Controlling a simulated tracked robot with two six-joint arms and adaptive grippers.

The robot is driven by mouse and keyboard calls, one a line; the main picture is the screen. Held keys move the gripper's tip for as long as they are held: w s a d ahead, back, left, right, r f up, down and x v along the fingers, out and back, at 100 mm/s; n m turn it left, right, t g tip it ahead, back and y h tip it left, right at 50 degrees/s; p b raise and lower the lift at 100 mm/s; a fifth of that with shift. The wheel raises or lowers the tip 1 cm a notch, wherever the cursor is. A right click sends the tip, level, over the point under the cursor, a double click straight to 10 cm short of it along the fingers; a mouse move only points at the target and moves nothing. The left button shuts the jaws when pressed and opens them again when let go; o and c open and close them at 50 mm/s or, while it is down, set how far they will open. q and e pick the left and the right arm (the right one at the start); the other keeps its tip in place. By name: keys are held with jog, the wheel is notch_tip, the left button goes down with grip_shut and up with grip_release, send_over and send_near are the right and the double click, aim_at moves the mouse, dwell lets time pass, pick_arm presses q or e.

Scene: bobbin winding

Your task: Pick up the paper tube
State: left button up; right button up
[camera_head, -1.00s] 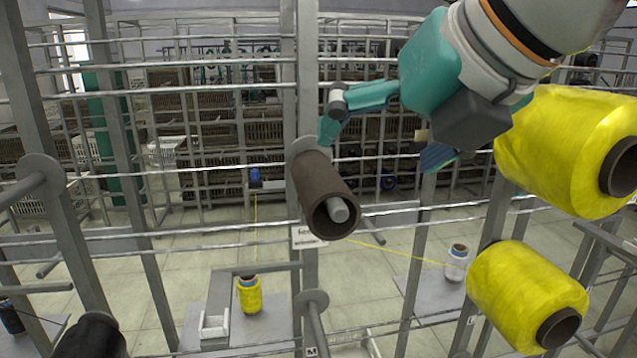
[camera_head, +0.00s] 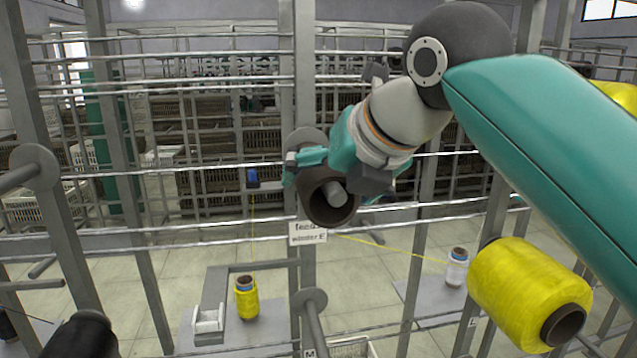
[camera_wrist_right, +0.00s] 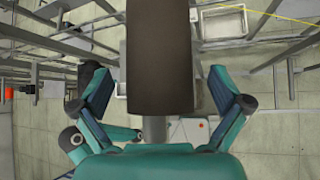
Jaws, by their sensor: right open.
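The brown paper tube (camera_head: 317,207) sits on a grey peg of the frame, its open end facing me and the peg end showing inside it. My right gripper (camera_head: 338,178) is at the tube, with its arm reaching in from the right. In the right wrist view the tube (camera_wrist_right: 159,55) runs between the two spread fingers of the open gripper (camera_wrist_right: 160,80). A gap shows on each side, so the fingers look apart from the tube. The gripper hides part of the tube's upper side in the head view. My left gripper does not show clearly.
A large yellow bobbin (camera_head: 527,293) hangs at the lower right; another is mostly behind my right arm. A small yellow bobbin (camera_head: 246,298) and a white one (camera_head: 457,267) stand on low plates. Metal posts and horizontal rails surround the tube. An empty peg (camera_head: 312,318) juts out below.

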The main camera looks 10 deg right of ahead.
jog(key=shift+x, duration=1.1)
jog(key=shift+s, duration=0.1)
jog(key=c, duration=1.3)
jog(key=shift+r, duration=0.2)
